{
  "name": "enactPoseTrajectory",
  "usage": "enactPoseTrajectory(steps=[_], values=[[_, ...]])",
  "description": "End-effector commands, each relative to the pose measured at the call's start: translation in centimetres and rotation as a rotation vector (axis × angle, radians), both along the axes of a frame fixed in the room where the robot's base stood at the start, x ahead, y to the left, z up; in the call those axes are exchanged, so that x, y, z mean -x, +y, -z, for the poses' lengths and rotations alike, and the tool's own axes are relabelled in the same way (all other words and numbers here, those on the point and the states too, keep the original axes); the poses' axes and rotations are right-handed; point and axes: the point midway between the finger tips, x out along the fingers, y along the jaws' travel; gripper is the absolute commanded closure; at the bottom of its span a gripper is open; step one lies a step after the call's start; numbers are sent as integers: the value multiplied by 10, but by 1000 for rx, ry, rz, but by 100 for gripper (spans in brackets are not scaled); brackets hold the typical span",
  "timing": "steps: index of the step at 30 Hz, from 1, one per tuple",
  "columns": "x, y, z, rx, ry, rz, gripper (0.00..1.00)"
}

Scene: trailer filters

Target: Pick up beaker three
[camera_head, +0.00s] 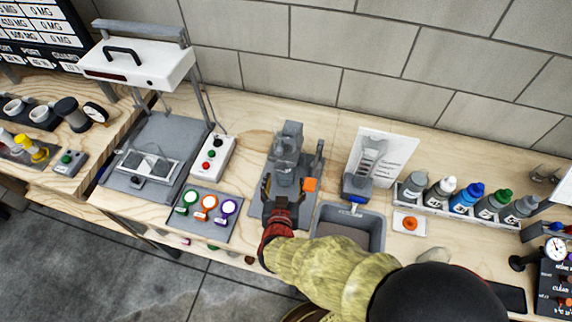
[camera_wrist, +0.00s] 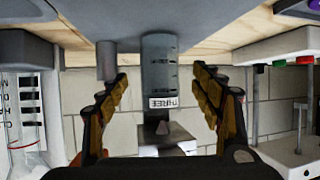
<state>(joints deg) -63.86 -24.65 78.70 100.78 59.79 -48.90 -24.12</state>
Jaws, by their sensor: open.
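Beaker three is a grey, see-through cylinder (camera_wrist: 160,65) with a white label reading THREE, shown upside down in the wrist view. In the head view the beaker (camera_head: 288,148) stands upright at a grey stand plate (camera_head: 256,207) in the middle of the bench. My gripper (camera_wrist: 160,88) is open, with one brown finger on each side of the beaker and a gap on both sides. The gripper (camera_head: 281,190) is in front of the beaker in the head view. How deep the beaker sits between the fingers is hard to tell.
Several bottles (camera_head: 467,197) stand farther right. A block wall rises behind.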

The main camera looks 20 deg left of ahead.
Motion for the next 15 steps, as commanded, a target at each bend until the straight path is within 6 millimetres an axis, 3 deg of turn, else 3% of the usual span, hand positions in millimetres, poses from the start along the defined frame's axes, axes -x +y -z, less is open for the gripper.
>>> enactPoseTrajectory(steps=[15], values=[[-53,16,31,-1,1,2,34]])
